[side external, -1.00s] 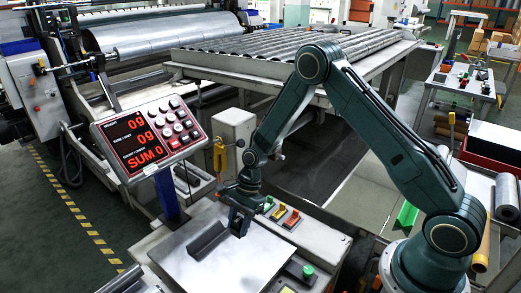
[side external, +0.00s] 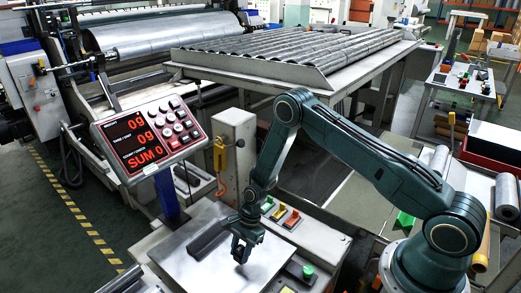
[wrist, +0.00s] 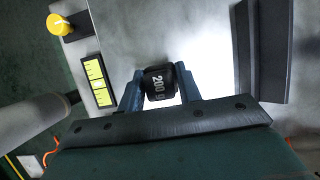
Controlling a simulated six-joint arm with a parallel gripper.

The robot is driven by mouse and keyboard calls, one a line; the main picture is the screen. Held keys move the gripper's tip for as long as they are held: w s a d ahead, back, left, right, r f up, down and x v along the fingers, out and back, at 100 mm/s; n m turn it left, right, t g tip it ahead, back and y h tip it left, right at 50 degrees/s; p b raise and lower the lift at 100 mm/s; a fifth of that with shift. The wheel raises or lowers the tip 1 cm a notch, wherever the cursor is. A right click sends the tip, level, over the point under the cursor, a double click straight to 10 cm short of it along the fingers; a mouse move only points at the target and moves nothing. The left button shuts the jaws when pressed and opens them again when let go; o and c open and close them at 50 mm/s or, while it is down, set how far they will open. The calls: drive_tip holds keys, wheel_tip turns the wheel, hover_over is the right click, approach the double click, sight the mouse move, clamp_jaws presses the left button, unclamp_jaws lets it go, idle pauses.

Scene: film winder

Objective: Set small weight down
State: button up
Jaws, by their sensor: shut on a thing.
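The small weight (wrist: 159,84) is a dark block marked "200 g" in the wrist view. My gripper (wrist: 160,90) is shut on it, one blue-grey finger on each side. In the side external view my gripper (side external: 241,250) points down over the bare metal plate (side external: 190,268) of the scale. The weight shows there only as a small dark shape at the fingertips, at or just above the plate. I cannot tell whether it touches. The readout panel (side external: 146,138) shows red digits and "SUM 0".
A dark angled rail (side external: 208,238) stands on the plate beside my gripper. Coloured push buttons (side external: 279,213) line the console behind, and a green button (side external: 308,271) sits to the right. The plate's front part is clear.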

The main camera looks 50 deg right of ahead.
sight(241, 258)
drive_tip(key=shift+f, duration=1.9)
drive_tip(key=shift+f, duration=0.1)
drive_tip(key=o, duration=1.1)
drive_tip(key=v, duration=1.2)
